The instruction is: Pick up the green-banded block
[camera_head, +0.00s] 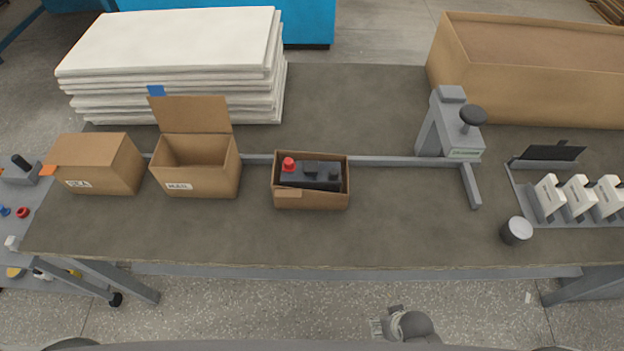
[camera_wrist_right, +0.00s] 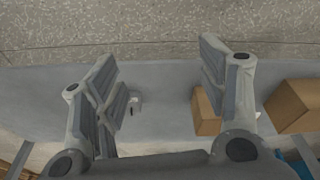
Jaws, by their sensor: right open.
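I cannot make out a green-banded block in either view. A black battery-like block with a red cap (camera_head: 322,177) sits in a small open carton (camera_head: 312,200) on the table; no green band shows on it. My right gripper (camera_wrist_right: 160,75) is open and empty in the right wrist view, its two fingers wide apart. In the head view only a grey part of it (camera_head: 405,325) shows at the bottom, in front of the table's near edge. My left gripper is not in view.
A shut carton (camera_head: 100,165), an open carton (camera_head: 197,180), stacked white boards (camera_head: 170,45), a grey stand with a black knob (camera_head: 440,125), a round tin (camera_head: 516,231), a rack with white blocks (camera_head: 575,198) and a large box (camera_head: 530,95) stand on the table. The front middle is clear.

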